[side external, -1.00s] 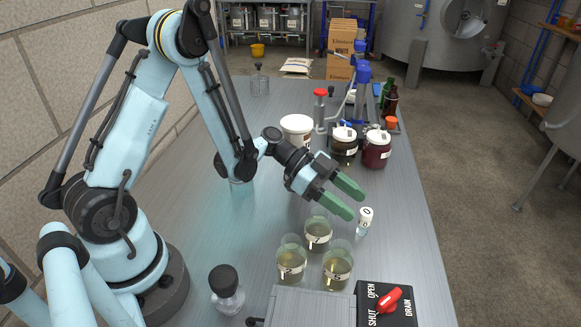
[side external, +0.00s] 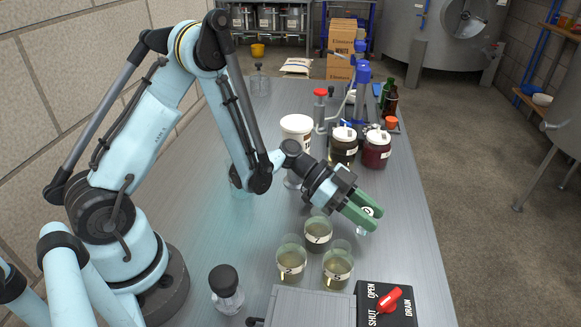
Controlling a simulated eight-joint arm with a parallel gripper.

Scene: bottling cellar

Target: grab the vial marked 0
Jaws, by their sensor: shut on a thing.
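The vial marked 0 (side external: 367,211) is a small clear vial with a white cap, on the right part of the steel bench. My gripper (side external: 372,218) has its green fingers shut on the vial, one on each side of it. The cap shows between the fingers, and a bit of the clear body shows below them. The near finger hides most of the vial. I cannot tell whether its bottom touches the bench.
Three beakers of yellowish liquid (side external: 318,232), (side external: 290,262), (side external: 337,266) stand close in front of my gripper. A box with a red OPEN/SHUT/DRAIN lever (side external: 388,299) sits at the front.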

